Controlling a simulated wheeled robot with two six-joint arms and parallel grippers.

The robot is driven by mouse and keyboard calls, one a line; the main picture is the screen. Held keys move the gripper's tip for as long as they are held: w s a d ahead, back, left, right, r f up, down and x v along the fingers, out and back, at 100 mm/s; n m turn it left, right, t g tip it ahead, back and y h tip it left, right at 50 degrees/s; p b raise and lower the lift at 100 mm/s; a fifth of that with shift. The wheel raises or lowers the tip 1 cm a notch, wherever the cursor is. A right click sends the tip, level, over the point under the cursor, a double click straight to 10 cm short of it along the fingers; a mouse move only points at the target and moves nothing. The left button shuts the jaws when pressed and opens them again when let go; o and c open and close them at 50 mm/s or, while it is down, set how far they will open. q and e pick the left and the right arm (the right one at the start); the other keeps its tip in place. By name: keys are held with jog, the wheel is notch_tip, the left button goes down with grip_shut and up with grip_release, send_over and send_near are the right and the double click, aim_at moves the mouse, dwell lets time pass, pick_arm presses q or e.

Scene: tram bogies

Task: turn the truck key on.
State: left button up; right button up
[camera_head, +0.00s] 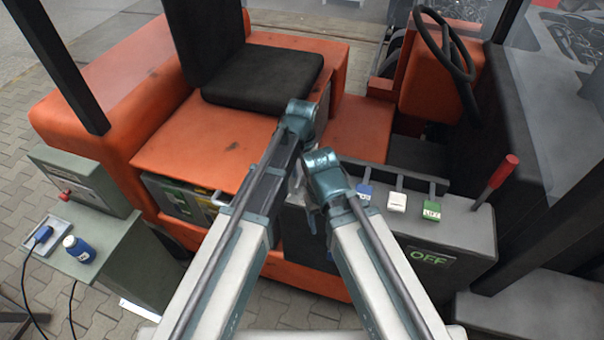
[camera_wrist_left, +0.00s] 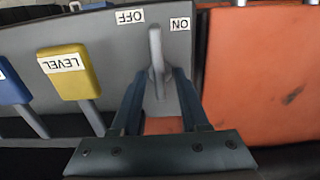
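The truck key (camera_wrist_left: 156,50) is a grey lever-like handle on the grey panel, shown upside down in the left wrist view. It stands between an OFF label (camera_wrist_left: 130,17) and an ON label (camera_wrist_left: 180,24). My left gripper (camera_wrist_left: 160,74) has its two dark fingers apart, one on each side of the key, with gaps visible between them and the handle. In the head view my arms hide the key and most of the left gripper. I cannot make out my right gripper there.
The control panel (camera_head: 462,222) carries blue, white and green levers, a red-topped lever (camera_head: 498,178) and a green OFF display (camera_head: 430,256). A yellow LEVEL lever (camera_wrist_left: 65,72) stands beside the key. The orange truck body (camera_head: 205,150) and black seat (camera_head: 262,75) lie beyond.

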pick_arm(q)
grip_shut()
jog(key=shift+m, duration=0.3)
jog(key=m, duration=0.5)
jog(key=shift+w+a, duration=0.1)
jog(key=m, duration=0.6)
jog(key=shift+w, duration=0.1)
jog(key=shift+m, duration=0.3)
dwell(0.4)
jog(key=shift+o, duration=0.3)
grip_release()
